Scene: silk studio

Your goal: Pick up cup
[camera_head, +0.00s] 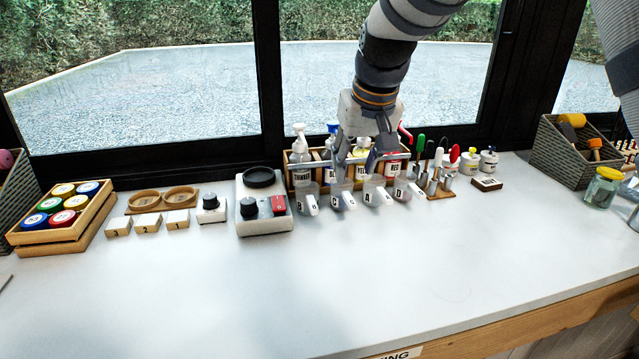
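Several clear cups with white lettered handles stand in a row on the white counter. They include the cup at the left of the row (307,203), the cup marked C (344,200), the cup marked A (377,195) and the cup marked D (406,191). My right gripper (357,164) points down just above and behind the cups marked C and A. Its fingers look spread and empty. Whether a fingertip touches a cup cannot be told at this size. My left gripper is not in view.
A wooden rack of bottles (302,172) stands close behind the cups. A white device with knobs (264,208) is left of them, and a stand of coloured-handled tools (436,186) is right. The front counter is clear. A yellow-lidded jar (602,190) stands far right.

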